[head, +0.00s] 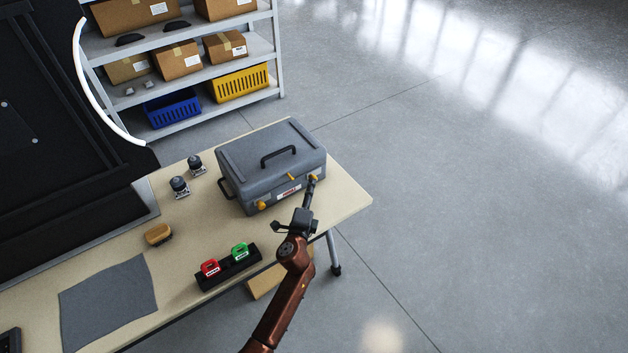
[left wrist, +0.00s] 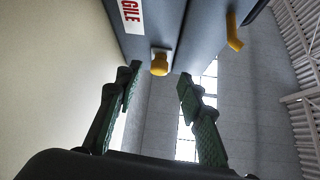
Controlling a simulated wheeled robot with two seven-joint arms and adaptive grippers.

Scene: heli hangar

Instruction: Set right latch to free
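The grey case (head: 268,165) stands at the right end of the table, lid closed, black handle on top. Its front has a yellow left latch (head: 261,205), a yellow middle piece (head: 292,176) and a yellow right latch (head: 315,177). My left gripper (head: 311,184) is at the right latch, which it partly hides. In the left wrist view the fingers (left wrist: 160,75) are apart, and the yellow right latch (left wrist: 159,63) shows between their tips; I cannot tell whether they touch it. The middle piece (left wrist: 234,32) also shows there, turned sideways. My right gripper is out of view.
A black holder (head: 228,268) with a red and a green tag, a brush (head: 158,234), a grey cloth (head: 108,303) and two small dark fittings (head: 180,187) lie on the table (head: 205,230). A shelf (head: 170,88) with boxes stands behind. Floor at right is clear.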

